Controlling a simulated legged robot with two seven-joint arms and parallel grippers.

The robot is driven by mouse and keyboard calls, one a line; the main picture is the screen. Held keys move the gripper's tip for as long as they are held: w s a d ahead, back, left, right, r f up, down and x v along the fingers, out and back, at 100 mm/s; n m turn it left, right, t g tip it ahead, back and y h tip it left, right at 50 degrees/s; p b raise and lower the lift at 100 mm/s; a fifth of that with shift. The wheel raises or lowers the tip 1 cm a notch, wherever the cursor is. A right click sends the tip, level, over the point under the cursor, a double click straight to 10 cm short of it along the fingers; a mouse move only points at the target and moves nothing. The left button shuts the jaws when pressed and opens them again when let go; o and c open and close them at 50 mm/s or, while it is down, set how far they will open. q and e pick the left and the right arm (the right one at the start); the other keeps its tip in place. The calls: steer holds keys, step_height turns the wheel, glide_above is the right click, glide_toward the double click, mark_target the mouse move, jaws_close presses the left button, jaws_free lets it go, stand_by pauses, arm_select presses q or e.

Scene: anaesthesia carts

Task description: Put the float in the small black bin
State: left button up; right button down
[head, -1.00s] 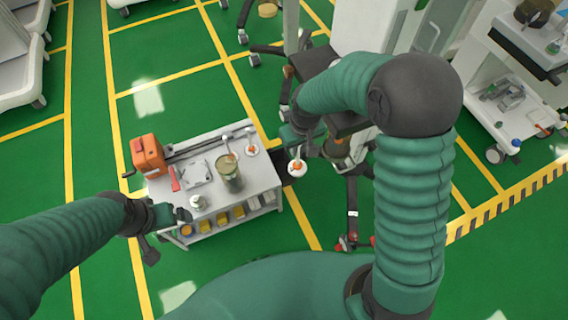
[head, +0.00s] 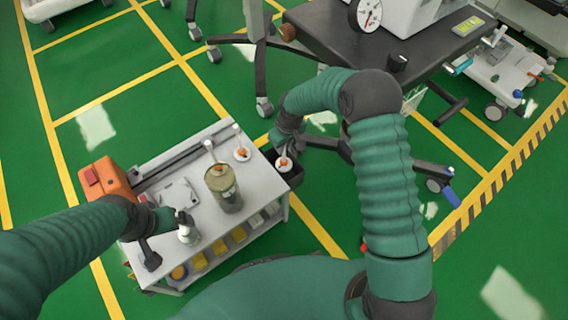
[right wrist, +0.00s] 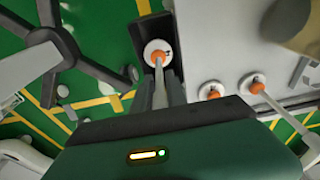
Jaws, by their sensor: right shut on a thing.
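My right gripper (head: 286,143) is shut on a float (head: 284,164), a white disc with an orange centre and a pale stem. The float hangs over the small black bin (head: 296,180) at the cart's right edge. In the right wrist view the float (right wrist: 157,52) appears against the bin's opening, with the bin's dark wall (right wrist: 143,32) around it. I cannot tell whether it touches the bin floor. My left gripper (head: 172,219) is beside a small whitish jar (head: 188,236) on the cart; its jaws are unclear.
Yellow bins sit below. A dark-topped anaesthesia cart (head: 355,40) stands behind, its wheeled legs near my right arm.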

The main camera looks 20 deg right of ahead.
mark_target(283, 163)
step_height(283, 163, down, 3)
steer(key=shift+a+f+b, duration=0.1)
steer(key=shift+a+b, duration=0.05)
steer(key=shift+b, duration=0.2)
step_height(283, 163, down, 4)
steer(key=shift+f+b, duration=0.1)
steer(key=shift+b, duration=0.9)
steer(key=shift+f, duration=0.1)
arm_select(q)
steer(key=x, duration=0.3)
steer(key=shift+s+a+f, duration=0.1)
steer(key=shift+s+f, duration=0.1)
steer(key=shift+s, duration=0.2)
arm_select(e)
steer(key=c, duration=1.3)
jaws_free()
steer(key=shift+c, duration=0.2)
